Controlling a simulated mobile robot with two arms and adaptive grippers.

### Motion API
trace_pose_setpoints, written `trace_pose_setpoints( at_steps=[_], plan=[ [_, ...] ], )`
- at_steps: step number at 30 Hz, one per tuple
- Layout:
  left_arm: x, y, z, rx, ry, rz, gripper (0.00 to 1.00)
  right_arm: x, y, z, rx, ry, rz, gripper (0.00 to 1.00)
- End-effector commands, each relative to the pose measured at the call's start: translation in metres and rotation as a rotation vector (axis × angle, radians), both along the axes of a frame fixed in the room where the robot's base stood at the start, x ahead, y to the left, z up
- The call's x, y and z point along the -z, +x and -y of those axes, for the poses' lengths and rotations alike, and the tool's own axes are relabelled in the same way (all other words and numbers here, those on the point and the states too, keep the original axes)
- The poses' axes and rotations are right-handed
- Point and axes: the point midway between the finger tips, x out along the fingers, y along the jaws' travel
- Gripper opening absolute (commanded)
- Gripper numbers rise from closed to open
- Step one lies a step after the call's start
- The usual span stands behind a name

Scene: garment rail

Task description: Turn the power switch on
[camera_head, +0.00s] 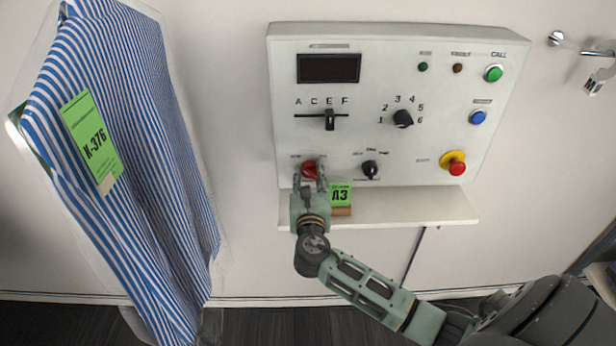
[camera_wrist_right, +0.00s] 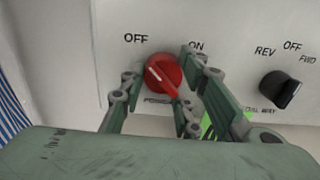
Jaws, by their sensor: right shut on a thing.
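The red power switch (camera_head: 309,170) sits at the lower left of the white control panel (camera_head: 400,70). In the right wrist view the red knob (camera_wrist_right: 163,75) sits between the labels OFF and ON, and its white line lies at its upper left, on the OFF side. My right gripper (camera_head: 309,178) reaches up from below with a finger on each side of the knob and is shut on it. The fingers (camera_wrist_right: 162,82) also flank the knob in the right wrist view. Exact finger contact is hard to see. My left gripper is not in view.
A black REV/OFF/FWD selector (camera_head: 369,168) is right of the switch. A bagged striped shirt (camera_head: 120,130) hangs at left. A red emergency button (camera_head: 456,167) is at right.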

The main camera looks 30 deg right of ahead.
Motion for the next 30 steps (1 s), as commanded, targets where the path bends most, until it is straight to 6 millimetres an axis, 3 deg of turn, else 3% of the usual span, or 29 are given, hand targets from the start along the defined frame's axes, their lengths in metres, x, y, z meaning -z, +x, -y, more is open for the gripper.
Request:
trace_pose_setpoints(
  at_steps=[14, 30],
  plan=[
    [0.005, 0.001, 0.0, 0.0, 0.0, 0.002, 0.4, 0.0, 0.001, -0.004, -0.011, 0.095, 0.058, 0.04],
    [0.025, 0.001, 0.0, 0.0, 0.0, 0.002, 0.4, -0.004, 0.001, -0.004, -0.012, 0.505, 0.311, 0.04]
  ],
)
